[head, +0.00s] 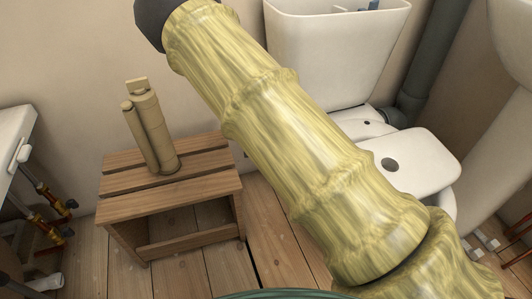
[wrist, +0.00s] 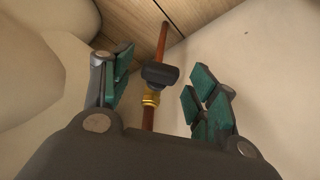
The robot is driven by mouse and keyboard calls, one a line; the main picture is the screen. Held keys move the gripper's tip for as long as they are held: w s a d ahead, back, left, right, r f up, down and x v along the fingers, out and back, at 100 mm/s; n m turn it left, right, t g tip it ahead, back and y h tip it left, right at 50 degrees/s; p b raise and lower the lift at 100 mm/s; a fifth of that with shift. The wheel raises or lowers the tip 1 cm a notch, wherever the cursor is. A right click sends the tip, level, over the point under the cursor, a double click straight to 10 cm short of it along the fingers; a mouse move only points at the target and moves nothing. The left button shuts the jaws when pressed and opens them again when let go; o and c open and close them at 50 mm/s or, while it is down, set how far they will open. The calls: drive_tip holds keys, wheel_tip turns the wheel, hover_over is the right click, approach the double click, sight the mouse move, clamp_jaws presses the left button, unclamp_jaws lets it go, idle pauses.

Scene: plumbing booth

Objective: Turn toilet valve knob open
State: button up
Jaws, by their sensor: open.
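The valve knob (wrist: 161,75) is a small dark handle on a copper pipe (wrist: 162,42), with a brass fitting (wrist: 151,98) beside it, in the wrist view. My gripper (wrist: 158,84) is open, with a green-padded finger on each side of the pipe. The knob appears between the fingers, and I see no finger touching it. In the head view, the toilet (head: 411,163) is at the right, partly hidden behind my arm. My gripper and the valve knob do not show there.
A wooden stool (head: 172,188) with a tan cylindrical object (head: 150,130) on it stands left of my arm. A white basin edge (head: 14,140) with pipes and valves below is at far left. A grey drain pipe (head: 432,60) runs behind the toilet. Some plank floor is clear.

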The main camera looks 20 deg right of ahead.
drive_tip(key=c, duration=1)
drive_tip(key=shift+a+g+h+p, duration=0.25)
drive_tip(key=shift+g+p, duration=0.35)
drive_tip(key=shift+p, duration=0.7)
drive_tip(key=shift+w+f+n+g+h+p, duration=0.15)
drive_tip(key=shift+n+g+h+p, duration=0.1)
drive_tip(key=shift+g+h+p, duration=0.25)
drive_tip(key=shift+w+n+g+h+p, duration=0.15)
drive_tip(key=shift+n+g+h+p, duration=0.1)
drive_tip(key=shift+g+h+p, duration=0.25)
drive_tip(key=o, duration=1)
